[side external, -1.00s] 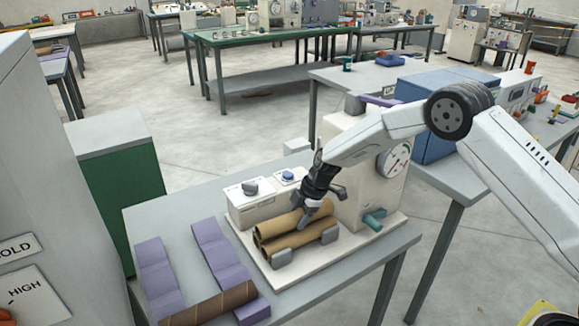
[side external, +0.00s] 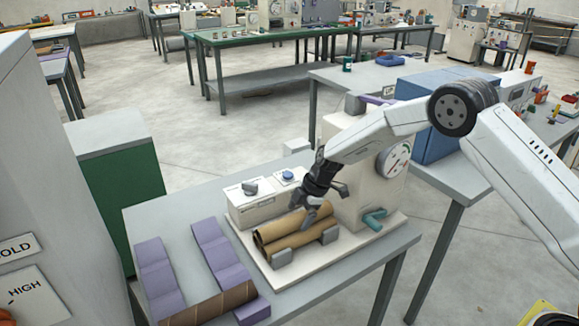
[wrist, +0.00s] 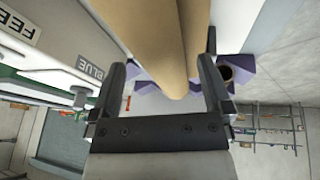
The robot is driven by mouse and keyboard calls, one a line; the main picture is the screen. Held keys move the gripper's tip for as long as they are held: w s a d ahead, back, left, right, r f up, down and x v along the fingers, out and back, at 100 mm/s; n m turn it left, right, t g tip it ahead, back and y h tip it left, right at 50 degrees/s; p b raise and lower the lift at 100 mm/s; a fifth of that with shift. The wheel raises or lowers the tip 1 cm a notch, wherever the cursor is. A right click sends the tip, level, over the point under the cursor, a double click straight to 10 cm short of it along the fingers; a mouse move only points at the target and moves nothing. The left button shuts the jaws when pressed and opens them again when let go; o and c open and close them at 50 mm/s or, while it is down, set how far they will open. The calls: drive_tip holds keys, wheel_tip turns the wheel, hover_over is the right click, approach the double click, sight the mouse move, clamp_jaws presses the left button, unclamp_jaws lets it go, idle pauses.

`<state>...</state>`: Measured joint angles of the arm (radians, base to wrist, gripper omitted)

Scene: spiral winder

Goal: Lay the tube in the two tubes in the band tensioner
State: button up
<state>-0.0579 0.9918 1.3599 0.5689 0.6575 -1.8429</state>
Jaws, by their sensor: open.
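Brown cardboard tubes lie side by side in the band tensioner (side external: 289,278), between its grey end blocks, in the side external view. The upper, rear tube (side external: 282,227) rests against the front tube (side external: 300,240); I cannot tell clearly how many lie beneath. My gripper (side external: 314,212) is open, tilted down just over the right part of the tubes. The fingers hide part of the tubes.
Another brown tube (side external: 208,303) lies across the purple cradles (side external: 222,258) at the table's front left. A white box with knobs (side external: 252,205) stands behind the tubes, and a taller cream machine with a gauge (side external: 365,195) stands to the right. The table's left back is clear.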

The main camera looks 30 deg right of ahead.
drive_tip(key=shift+s+d+r, duration=0.1)
drive_tip(key=shift+d+r, duration=0.1)
drive_tip(key=shift+r, duration=0.25)
wheel_tip(320, 180, up, 7)
drive_tip(key=shift+s+d+f, duration=0.1)
drive_tip(key=shift+d, duration=0.05)
drive_tip(key=shift+r, duration=0.55)
drive_tip(key=shift+r, duration=0.1)
wheel_tip(320, 180, up, 7)
hover_over(303, 215)
idle(0.5)
idle(1.2)
